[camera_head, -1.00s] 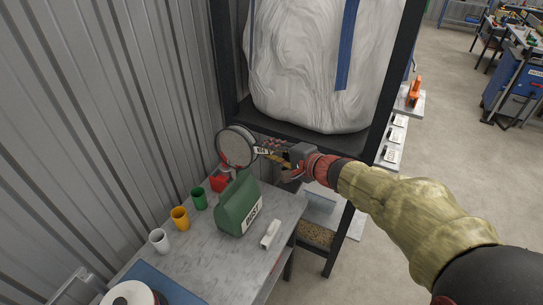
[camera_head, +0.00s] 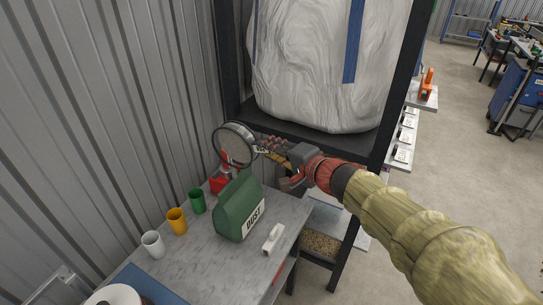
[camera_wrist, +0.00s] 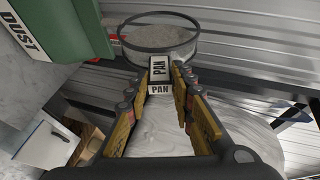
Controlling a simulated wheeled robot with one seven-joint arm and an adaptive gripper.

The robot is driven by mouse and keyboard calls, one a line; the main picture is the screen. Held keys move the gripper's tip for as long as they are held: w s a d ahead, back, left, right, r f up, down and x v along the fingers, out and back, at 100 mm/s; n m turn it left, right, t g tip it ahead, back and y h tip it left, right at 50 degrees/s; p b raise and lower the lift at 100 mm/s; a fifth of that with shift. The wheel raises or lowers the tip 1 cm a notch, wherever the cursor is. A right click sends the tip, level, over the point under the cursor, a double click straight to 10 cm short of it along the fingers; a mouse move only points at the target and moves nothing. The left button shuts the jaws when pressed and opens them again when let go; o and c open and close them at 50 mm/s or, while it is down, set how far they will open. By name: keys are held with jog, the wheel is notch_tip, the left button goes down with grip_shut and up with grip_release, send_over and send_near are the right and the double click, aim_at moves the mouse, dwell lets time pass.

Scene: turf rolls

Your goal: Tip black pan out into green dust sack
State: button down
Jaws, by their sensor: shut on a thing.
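The black pan (camera_head: 236,145) is a round, dark-rimmed pan with a grey inside, held above the back of the grey table. My gripper (camera_head: 270,151) is shut on its handle, which bears PAN labels. In the wrist view the pan (camera_wrist: 160,42) is beyond the fingertips (camera_wrist: 160,78), with grey material in it. The green dust sack (camera_head: 238,207), labelled DUST, stands upright on the table, below the pan and apart from it. It also shows at the top left of the wrist view (camera_wrist: 62,28). The sack's opening cannot be made out.
A green cup (camera_head: 197,201), a yellow cup (camera_head: 177,221) and a white cup (camera_head: 153,244) line the table's left side. A red object (camera_head: 219,184) stands behind the sack, and a white-handled tool (camera_head: 273,240) lies right of it. A black rack with a big white bag (camera_head: 325,70) stands behind.

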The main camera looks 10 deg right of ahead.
jog(key=shift+s+a+f+n+t+b, duration=0.25)
jog(key=shift+s+a+n+t+b, duration=0.3)
jog(key=shift+b, duration=2.65)
jog(key=shift+s+a+f+n+t+b, duration=0.3)
jog(key=shift+s+n+b, duration=0.3)
jog(key=shift+b, duration=2.55)
jog(key=s+b, duration=0.1)
jog(key=b, duration=0.2)
jog(key=shift+a+n+t, duration=0.25)
jog(key=shift+a+n, duration=0.1)
jog(key=shift+a, duration=0.05)
jog(key=shift+b, duration=0.35)
